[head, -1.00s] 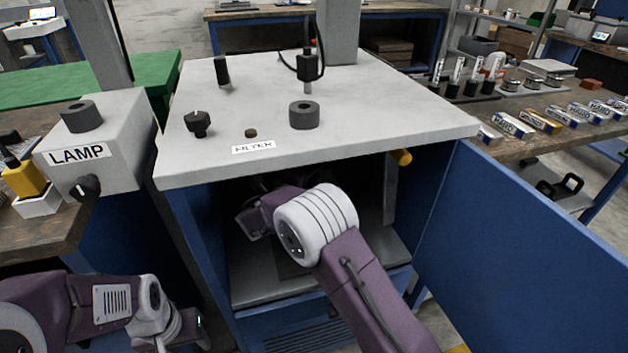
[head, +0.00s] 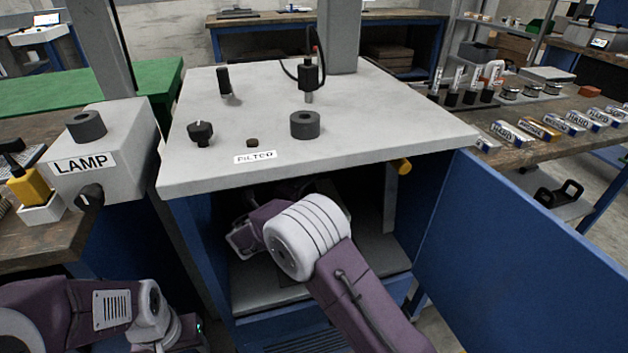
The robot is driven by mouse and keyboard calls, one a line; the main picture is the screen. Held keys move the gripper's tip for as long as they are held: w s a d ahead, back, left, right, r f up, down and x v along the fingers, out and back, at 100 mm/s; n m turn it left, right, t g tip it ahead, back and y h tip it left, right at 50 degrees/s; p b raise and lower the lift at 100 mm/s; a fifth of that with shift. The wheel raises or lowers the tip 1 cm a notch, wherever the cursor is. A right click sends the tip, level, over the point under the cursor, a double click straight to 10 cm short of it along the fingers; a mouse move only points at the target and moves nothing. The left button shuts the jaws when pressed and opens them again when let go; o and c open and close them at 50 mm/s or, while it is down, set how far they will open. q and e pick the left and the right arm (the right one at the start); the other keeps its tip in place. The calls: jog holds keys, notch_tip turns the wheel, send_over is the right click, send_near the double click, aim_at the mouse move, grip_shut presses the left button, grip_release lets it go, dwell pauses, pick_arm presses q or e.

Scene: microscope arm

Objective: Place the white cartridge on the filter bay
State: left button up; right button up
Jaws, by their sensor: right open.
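The filter bay (head: 262,297) is the open blue cabinet compartment under a grey top; a label on the top's front edge reads FILTER (head: 255,157). My right arm reaches into this bay from the lower right. My right gripper (head: 240,240) is inside, near the left wall and above the grey floor, partly hidden by its own wrist and in shadow. It is open, and I make out nothing between its fingers. No white cartridge can be made out. My left arm shows at the lower left, with its gripper outside the picture.
The blue door (head: 530,255) stands open to the right. A LAMP box (head: 100,155) is at the left. The grey top (head: 375,110) carries knobs, a black ring (head: 305,125) and a cable plug (head: 309,75). Several small boxes lie on the right bench (head: 545,148).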

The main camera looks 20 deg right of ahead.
jog(key=p+v, duration=0.2)
jog(key=v, duration=0.6)
jog(key=shift+r, duration=0.15)
jog(key=shift+s+a, duration=0.25)
